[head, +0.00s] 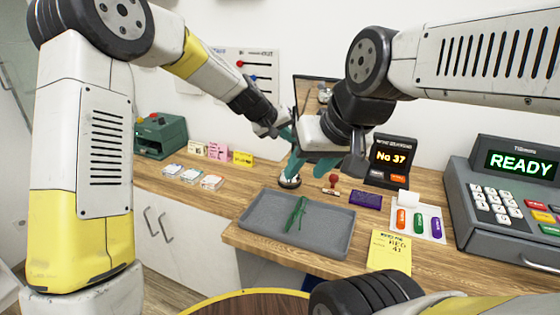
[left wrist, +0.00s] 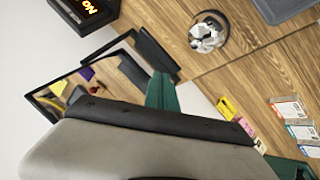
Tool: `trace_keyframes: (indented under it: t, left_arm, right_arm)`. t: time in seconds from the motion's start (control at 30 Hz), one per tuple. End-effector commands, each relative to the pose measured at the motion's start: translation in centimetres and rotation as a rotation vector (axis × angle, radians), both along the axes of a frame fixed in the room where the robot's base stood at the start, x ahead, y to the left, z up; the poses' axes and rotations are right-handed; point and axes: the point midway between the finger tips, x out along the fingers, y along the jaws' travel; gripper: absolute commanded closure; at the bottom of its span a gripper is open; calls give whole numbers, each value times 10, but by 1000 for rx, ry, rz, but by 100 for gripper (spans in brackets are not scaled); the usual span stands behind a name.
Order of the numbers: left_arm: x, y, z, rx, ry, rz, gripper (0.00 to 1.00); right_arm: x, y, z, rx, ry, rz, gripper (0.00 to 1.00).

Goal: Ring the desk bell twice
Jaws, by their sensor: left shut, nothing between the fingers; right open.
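The desk bell (head: 289,182) is a small silver dome on a dark base, on the wooden counter behind the grey tray. It shows unobstructed in the left wrist view (left wrist: 207,33). My left gripper (head: 288,134), with teal fingers, is shut and empty, above and behind the bell. In the left wrist view its teal fingers (left wrist: 161,90) are apart from the bell. My right gripper (head: 309,165) is open and empty, lower in the head view. One of its teal fingers overlaps the bell's top edge there; I cannot tell whether it touches.
A grey tray (head: 262,222) holds a thin green item (head: 296,213). A stamp (head: 331,184), a purple box (head: 365,199), a "No 37" display (head: 391,160) and a cash register (head: 510,205) stand to the right. A dark-framed panel (left wrist: 68,98) stands behind the bell.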

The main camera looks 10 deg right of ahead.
Motion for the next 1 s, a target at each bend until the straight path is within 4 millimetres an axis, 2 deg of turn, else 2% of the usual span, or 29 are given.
trace_keyframes:
  t: [0.2,0.43,0.6,1.0]
  left_arm:
    - [0,1,-34,1,5,2,100]
    - [0,1,-60,1,4,0,100]
    - [0,1,-68,1,0,1,100]
    - [0,0,-69,1,-1,0,100]
  right_arm:
    - [0,0,0,0,0,0,56]
    - [0,0,0,0,0,0,56]
    - [0,0,0,0,0,0,56]
    - [0,0,0,0,0,0,56]
